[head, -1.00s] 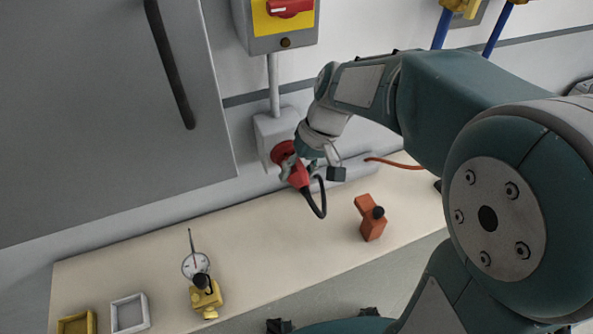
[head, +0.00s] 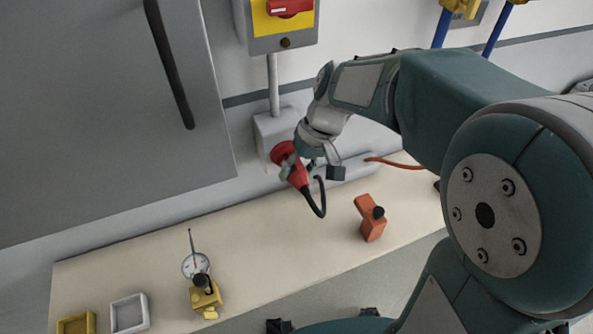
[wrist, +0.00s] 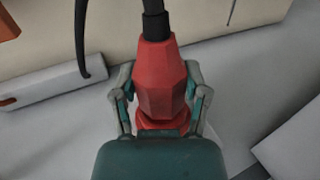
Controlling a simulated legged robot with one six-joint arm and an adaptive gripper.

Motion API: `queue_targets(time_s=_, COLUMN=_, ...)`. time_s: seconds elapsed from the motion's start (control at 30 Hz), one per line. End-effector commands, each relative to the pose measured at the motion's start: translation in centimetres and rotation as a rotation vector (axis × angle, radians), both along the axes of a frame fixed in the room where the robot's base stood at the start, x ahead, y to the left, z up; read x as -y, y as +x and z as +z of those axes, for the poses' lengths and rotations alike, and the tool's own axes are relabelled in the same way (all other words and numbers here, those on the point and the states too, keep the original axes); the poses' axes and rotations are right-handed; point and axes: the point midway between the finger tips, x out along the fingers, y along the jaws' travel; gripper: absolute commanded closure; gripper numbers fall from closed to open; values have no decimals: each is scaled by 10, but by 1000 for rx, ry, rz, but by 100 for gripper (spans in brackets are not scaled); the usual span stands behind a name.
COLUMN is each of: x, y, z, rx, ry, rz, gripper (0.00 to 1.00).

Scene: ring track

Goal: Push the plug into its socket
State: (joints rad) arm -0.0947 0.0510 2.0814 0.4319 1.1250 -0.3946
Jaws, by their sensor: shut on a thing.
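The red plug (head: 298,176) with a black cable sits in my gripper (head: 298,168) in front of the wall box. In the wrist view the gripper (wrist: 158,105) has a finger on each side of the red plug body (wrist: 160,75), and the black cable leaves its far end. The red round socket (head: 282,152) is on the front of a grey wall box (head: 268,132). The plug's front end overlaps the socket in the head view. I cannot tell how deep it sits, because my gripper and the plug hide the joint.
An orange block with a black knob (head: 370,220), a yellow dial gauge stand (head: 204,290) and small trays (head: 129,312) stand on the pale bench (head: 255,255). A switch box with a red handle (head: 290,8) is above. A grey cabinet door (head: 100,120) is at left.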

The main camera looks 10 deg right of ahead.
Motion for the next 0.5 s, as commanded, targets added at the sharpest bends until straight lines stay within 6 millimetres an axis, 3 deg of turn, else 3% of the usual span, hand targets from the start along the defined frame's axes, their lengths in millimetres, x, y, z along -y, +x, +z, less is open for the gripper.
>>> queue_targets(time_s=0.47, x=-2, y=8, z=0, rx=0, ry=0, rz=0, gripper=98)
queue_targets(time_s=0.5, x=-2, y=8, z=0, rx=0, ry=0, rz=0, gripper=28)
